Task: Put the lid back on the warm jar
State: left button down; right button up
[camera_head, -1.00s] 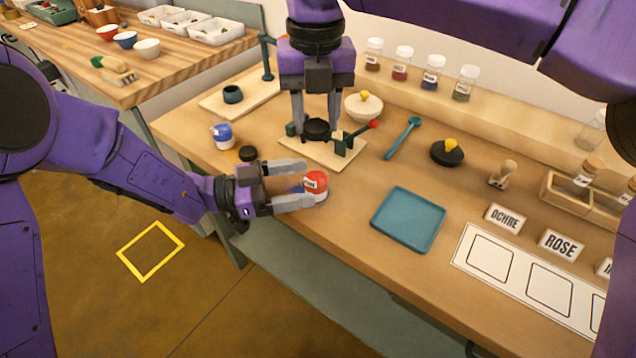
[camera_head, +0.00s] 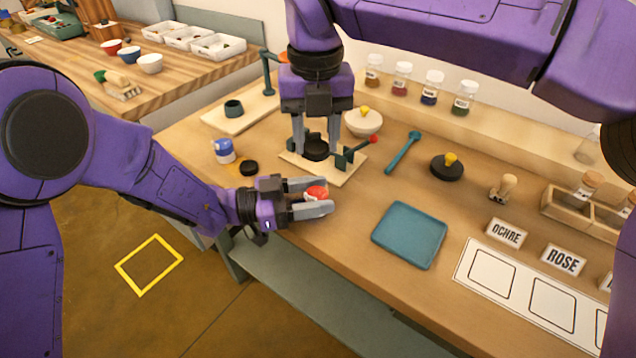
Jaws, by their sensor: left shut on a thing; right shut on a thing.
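A small jar with a red top part and a white label (camera_head: 315,193) stands near the table's front edge. My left gripper (camera_head: 318,196) is shut on it from the left, one finger on each side. My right gripper (camera_head: 316,146) points down over a pale board (camera_head: 300,162) with a dark clamp, and is shut on a dark round piece (camera_head: 316,153), which looks like a lid. Whether that piece touches the board is hard to tell. A blue jar with a white label (camera_head: 223,152) stands to the left, and a black disc (camera_head: 249,167) lies beside it.
A teal tray (camera_head: 410,235) lies right of the red jar. A teal spoon (camera_head: 403,152), a lidded bowl (camera_head: 362,122) and a black disc with a yellow knob (camera_head: 447,167) lie behind. Glass vials (camera_head: 432,87) line the back shelf. Bare table separates the red jar and tray.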

aim_at(316, 179)
jog(key=shift+f, duration=2)
jog(key=shift+f, duration=0.1)
jog(key=shift+w+f, duration=0.1)
jog(key=shift+f, duration=0.7)
jog(key=shift+f, duration=0.55)
